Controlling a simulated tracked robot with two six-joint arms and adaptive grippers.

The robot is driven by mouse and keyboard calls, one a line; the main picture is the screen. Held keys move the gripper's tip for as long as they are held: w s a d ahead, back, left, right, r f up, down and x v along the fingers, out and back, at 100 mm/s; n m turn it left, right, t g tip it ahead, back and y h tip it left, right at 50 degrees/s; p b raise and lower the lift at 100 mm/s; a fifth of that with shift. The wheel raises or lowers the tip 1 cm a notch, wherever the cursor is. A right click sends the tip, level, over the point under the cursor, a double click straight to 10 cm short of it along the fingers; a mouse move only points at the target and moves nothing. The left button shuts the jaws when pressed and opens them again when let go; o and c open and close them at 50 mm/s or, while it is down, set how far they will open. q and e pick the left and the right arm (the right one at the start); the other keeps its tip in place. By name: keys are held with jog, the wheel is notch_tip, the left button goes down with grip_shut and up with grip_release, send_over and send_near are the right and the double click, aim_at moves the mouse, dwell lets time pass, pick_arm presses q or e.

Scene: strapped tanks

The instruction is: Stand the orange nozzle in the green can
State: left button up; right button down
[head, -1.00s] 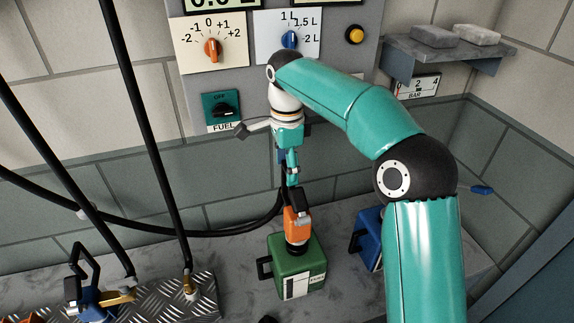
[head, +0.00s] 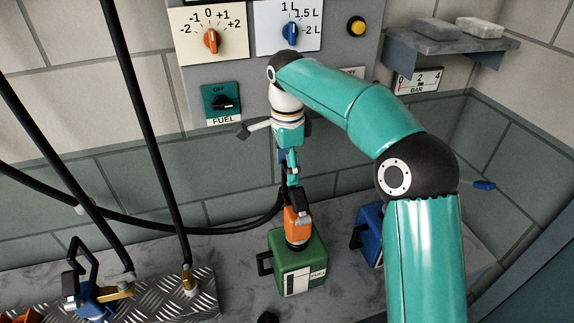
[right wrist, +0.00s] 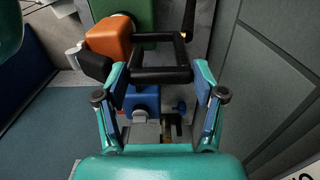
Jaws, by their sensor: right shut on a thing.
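The orange nozzle (head: 297,224) stands roughly upright on top of the green can (head: 312,256). Its dark lower collar meets the can's top, and no spout shows, so how deep it sits is hidden. My right gripper (head: 291,184) is above it, shut on its black handle. In the right wrist view, the black handle loop (right wrist: 160,75) lies between the blue-padded fingers, with the orange body (right wrist: 108,40) beyond and the green can (right wrist: 135,12) behind that. My left gripper is not in view.
A blue can (head: 369,232) stands right of the green one, partly behind my right arm. A blue nozzle (head: 92,297) rests on the tread-plate holder (head: 150,302) at lower left. Black hoses hang at left. A control panel (head: 262,75) and shelf (head: 450,42) are behind.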

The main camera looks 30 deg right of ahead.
jog(key=shift+f+b, duration=0.3)
jog(key=shift+f, duration=0.1)
grip_release()
notch_tip(320, 180, up, 7)
jog(key=shift+f, duration=0.1)
jog(key=shift+r, duration=0.35)
dwell(0.7)
